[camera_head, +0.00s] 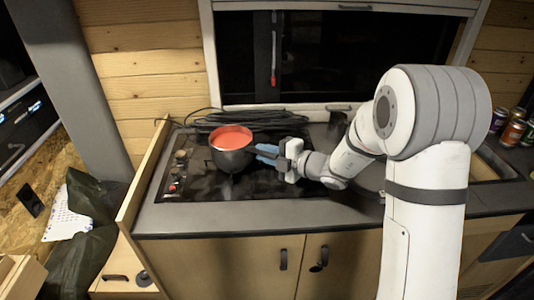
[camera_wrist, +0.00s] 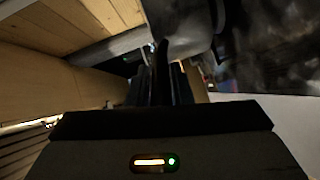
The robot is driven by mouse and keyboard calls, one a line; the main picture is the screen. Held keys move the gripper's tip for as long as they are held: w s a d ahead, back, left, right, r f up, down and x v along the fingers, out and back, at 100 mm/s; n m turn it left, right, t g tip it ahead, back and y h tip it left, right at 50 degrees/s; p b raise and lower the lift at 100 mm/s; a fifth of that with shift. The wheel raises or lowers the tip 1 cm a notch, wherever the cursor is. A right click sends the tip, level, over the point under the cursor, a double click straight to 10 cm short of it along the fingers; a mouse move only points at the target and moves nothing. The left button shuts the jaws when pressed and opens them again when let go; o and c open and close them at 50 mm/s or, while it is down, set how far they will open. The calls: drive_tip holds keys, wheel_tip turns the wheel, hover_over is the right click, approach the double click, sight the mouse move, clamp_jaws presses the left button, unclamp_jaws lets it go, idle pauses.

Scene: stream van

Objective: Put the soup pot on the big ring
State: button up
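The soup pot (camera_head: 232,160), dark grey with orange-red soup inside, is over the left part of the black hob (camera_head: 205,188). I cannot tell whether its base touches the hob or hangs just above it. My gripper (camera_head: 266,152), with blue fingers, is to the right of the pot and shut on its dark handle. In the wrist view the handle (camera_wrist: 161,62) runs up from between my dark fingers (camera_wrist: 160,85), and a grey curved surface, likely the pot, shows beyond it. The big ring cannot be made out on the dark glass.
Knobs (camera_head: 178,167) line the hob's left edge beside a wooden side panel (camera_head: 143,190). A coiled black cable (camera_head: 240,119) lies behind the pot. A red-tipped utensil (camera_head: 273,75) hangs at the window. Several cans (camera_head: 513,133) stand at the far right.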

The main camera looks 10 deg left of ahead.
drive_tip(key=o, duration=0.5)
drive_tip(key=shift+c, duration=0.2)
drive_tip(key=shift+r, duration=0.1)
drive_tip(key=b+v, duration=0.1)
drive_tip(key=v, duration=1.1)
drive_tip(key=s+d+n+g+h, duration=0.2)
drive_tip(key=s+n+g+h, duration=0.4)
drive_tip(key=s+n, duration=1.35)
drive_tip(key=s+d+n+t+h, duration=0.2)
drive_tip(key=d+n+h, duration=0.7)
drive_tip(key=n, duration=1.4)
drive_tip(key=s+d, duration=0.1)
drive_tip(key=d, duration=0.4)
drive_tip(key=shift+r+n, duration=0.35)
